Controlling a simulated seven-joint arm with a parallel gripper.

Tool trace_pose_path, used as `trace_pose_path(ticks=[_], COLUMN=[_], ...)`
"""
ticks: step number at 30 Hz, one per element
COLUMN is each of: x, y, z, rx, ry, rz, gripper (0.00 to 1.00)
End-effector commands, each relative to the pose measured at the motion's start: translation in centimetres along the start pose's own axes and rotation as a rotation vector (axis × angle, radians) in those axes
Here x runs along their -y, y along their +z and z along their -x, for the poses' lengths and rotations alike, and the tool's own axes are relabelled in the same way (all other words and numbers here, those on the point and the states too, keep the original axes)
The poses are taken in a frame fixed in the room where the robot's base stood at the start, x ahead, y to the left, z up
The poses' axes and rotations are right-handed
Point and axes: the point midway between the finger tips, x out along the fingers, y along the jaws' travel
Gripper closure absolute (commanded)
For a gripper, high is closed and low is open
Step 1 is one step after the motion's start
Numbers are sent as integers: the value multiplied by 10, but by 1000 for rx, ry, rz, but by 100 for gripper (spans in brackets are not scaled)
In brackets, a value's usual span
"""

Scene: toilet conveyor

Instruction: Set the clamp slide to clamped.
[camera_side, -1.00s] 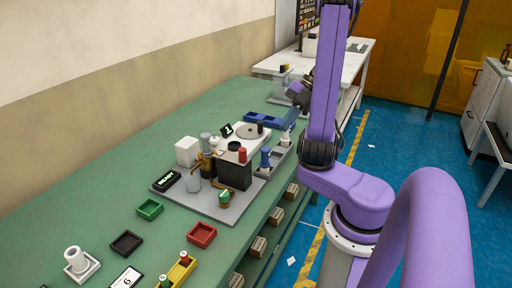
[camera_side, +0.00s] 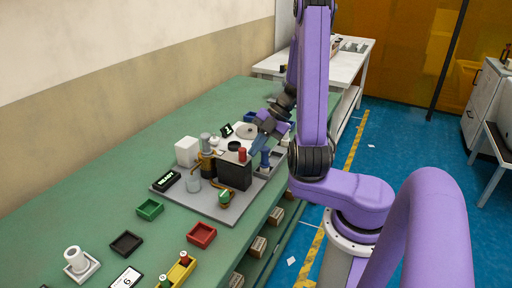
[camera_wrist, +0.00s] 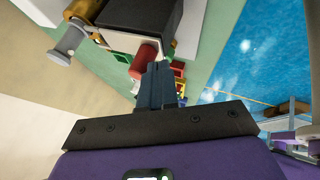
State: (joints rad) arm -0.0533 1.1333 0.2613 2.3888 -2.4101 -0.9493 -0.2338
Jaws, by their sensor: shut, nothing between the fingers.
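A grey base plate (camera_side: 200,203) on the green bench carries a machine with a black block (camera_side: 234,176). A red cylindrical knob (camera_side: 242,155) stands on or by the block's top; it also shows in the wrist view (camera_wrist: 146,57), as does the block (camera_wrist: 138,15). A green knob (camera_side: 224,195) sits on the plate in front of the block. I cannot tell which part is the clamp slide. My gripper (camera_side: 256,150) is right of the red knob, above the bench. In the wrist view its shut, empty fingers (camera_wrist: 155,68) point towards the red knob; contact is unclear.
A blue-topped part (camera_side: 265,159) stands close below my gripper. Green (camera_side: 150,209), black (camera_side: 126,243) and red trays (camera_side: 201,235) lie nearer the camera, with clear bench between.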

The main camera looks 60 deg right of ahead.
Motion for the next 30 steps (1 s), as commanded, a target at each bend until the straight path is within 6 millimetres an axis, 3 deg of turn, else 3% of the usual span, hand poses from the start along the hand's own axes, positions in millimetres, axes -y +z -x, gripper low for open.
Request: trace_pose_path(ticks=[11, 24, 30], x=[-2, -41, -47], y=[0, 11, 12], z=[-1, -16, -19], rx=[-1, -1, 0], ry=[0, -1, 1], rz=[0, 1, -1], gripper=[100, 100, 100])
